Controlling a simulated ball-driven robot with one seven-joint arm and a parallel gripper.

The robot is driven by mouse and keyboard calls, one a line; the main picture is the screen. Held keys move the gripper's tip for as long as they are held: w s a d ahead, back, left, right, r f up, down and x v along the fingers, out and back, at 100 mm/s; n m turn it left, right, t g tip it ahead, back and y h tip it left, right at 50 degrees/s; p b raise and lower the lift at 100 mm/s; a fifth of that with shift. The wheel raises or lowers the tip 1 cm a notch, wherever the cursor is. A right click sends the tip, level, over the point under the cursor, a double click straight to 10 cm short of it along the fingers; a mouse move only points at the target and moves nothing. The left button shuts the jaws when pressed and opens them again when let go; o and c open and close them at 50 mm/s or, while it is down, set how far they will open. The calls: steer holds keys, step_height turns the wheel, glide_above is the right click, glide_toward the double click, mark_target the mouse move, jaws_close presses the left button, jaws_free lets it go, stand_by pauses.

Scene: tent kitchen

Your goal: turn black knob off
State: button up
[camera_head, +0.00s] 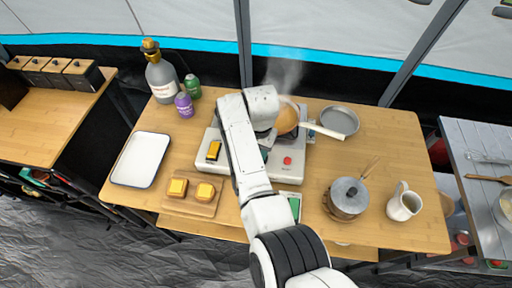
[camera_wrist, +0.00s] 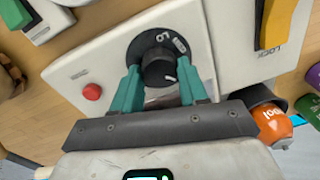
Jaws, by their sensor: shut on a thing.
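The black knob (camera_wrist: 158,64) sits on a round dark dial with white lettering on the front of the pale stove (camera_wrist: 72,68). My gripper (camera_wrist: 160,78) has its two teal fingers on either side of the knob and is shut on it. In the head view the stove (camera_head: 302,174) stands mid-table, and my arm hides the knob and most of the gripper.
A pan with orange-brown contents (camera_head: 287,118) sits on the stove, with steam above it. A red button (camera_head: 287,160) and a yellow switch (camera_head: 214,150) flank the knob. A pot (camera_head: 348,193), a jug (camera_head: 404,204), a tray (camera_head: 140,159) and a bread board (camera_head: 198,206) stand around.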

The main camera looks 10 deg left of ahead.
steer(key=m, duration=0.4)
steer(key=shift+r+m, duration=0.1)
steer(key=shift+m, duration=0.2)
steer(key=shift+s+m, duration=0.1)
steer(key=shift+m, duration=1.9)
steer(key=o, duration=1)
steer(key=shift+o, duration=0.2)
step_height(320, 180, up, 11)
steer(key=shift+s+d, duration=0.2)
steer(key=shift+s, duration=0.05)
steer(key=shift+f, duration=0.2)
